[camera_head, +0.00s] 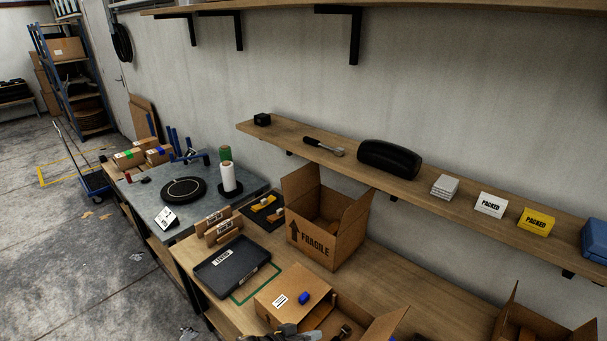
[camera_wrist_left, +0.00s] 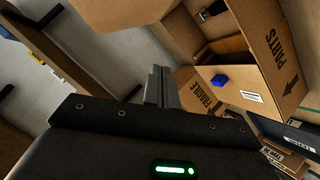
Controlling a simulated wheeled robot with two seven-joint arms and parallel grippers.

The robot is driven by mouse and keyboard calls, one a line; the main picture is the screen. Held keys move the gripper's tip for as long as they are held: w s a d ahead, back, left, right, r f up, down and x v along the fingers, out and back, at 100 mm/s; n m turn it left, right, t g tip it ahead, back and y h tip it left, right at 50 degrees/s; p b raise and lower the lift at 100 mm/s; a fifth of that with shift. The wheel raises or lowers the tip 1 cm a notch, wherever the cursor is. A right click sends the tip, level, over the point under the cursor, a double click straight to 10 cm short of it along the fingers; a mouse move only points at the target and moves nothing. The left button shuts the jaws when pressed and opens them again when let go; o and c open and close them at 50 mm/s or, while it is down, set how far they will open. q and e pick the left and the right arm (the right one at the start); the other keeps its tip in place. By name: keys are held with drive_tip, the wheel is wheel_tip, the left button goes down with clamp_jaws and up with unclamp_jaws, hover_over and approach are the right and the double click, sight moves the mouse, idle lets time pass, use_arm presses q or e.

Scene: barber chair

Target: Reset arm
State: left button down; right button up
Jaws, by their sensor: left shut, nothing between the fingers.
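My left gripper (camera_head: 300,334) shows only in part at the bottom edge of the head view, in front of an open cardboard box (camera_head: 385,326). In the left wrist view its fingers (camera_wrist_left: 160,87) are closed together with nothing between them. A cardboard box with a blue object (camera_head: 304,298) and a white label on it lies just beyond the gripper; the blue object also shows in the left wrist view (camera_wrist_left: 219,81). My right gripper is in neither view.
An open FRAGILE box (camera_head: 322,248) stands on the wooden bench against the wall. A black tray (camera_head: 232,267) lies to its left. Bare bench shows right of the FRAGILE box.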

use_arm(q)
drive_tip(key=s+a+g+y, duration=0.4)
drive_tip(key=s+a+y, duration=0.6)
drive_tip(key=s+a, duration=1.55)
wheel_tip(320, 180, down, 34)
drive_tip(key=a+b, duration=0.1)
drive_tip(key=b, duration=0.7)
drive_tip(key=s+a+f+g+b, duration=0.1)
drive_tip(key=s+f+b, duration=0.2)
drive_tip(key=s+f, duration=0.5)
drive_tip(key=s+a+f+g+b, duration=0.1)
drive_tip(key=s+a+f+b, duration=0.1)
drive_tip(key=s+f, duration=0.6)
wheel_tip(320, 180, down, 5)
drive_tip(key=shift+f+b, duration=0.15)
drive_tip(key=shift+b, duration=0.5)
drive_tip(key=shift+a, duration=0.1)
drive_tip(key=shift+s, duration=0.1)
